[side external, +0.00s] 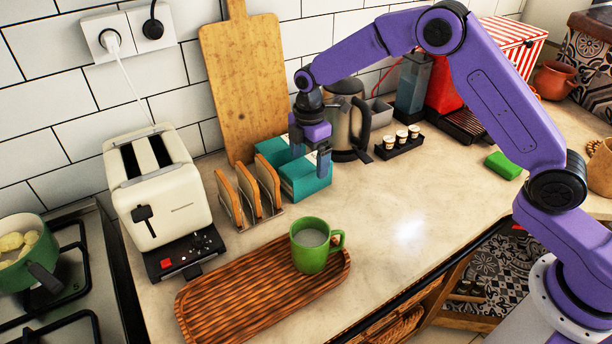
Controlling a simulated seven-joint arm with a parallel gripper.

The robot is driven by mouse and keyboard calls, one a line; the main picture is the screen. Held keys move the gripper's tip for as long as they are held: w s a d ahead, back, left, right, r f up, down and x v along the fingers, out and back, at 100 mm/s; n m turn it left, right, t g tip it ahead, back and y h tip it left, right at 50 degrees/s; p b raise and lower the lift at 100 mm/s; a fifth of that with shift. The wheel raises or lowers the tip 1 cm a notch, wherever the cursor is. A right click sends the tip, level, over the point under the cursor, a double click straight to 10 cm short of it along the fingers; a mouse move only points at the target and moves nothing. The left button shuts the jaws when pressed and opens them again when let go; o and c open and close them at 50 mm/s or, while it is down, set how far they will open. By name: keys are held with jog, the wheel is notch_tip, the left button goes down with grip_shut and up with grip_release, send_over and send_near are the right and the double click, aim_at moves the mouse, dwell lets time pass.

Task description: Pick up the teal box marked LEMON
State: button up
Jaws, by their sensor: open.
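Teal boxes stand on the counter between the toast rack and the kettle. One teal block (305,185) is in front, and another teal part (271,151) shows behind it. I cannot tell for sure whether these are two separate boxes. No LEMON marking can be read at this size. My gripper (311,160) points down, open, with its fingers overlapping the front teal block in the picture. The fingers hide part of it, and I cannot tell whether they touch it.
A toast rack (250,195) stands close on the left, a kettle (341,118) behind on the right. A green mug (310,249) is on a wooden tray (240,297) in front. A cutting board (246,85) leans behind.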

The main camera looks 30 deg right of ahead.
aim_at(306, 164)
jog(key=f, duration=0.5)
jog(key=shift+w+a, duration=0.15)
jog(key=shift+a, duration=0.15)
jog(key=c, duration=1.1)
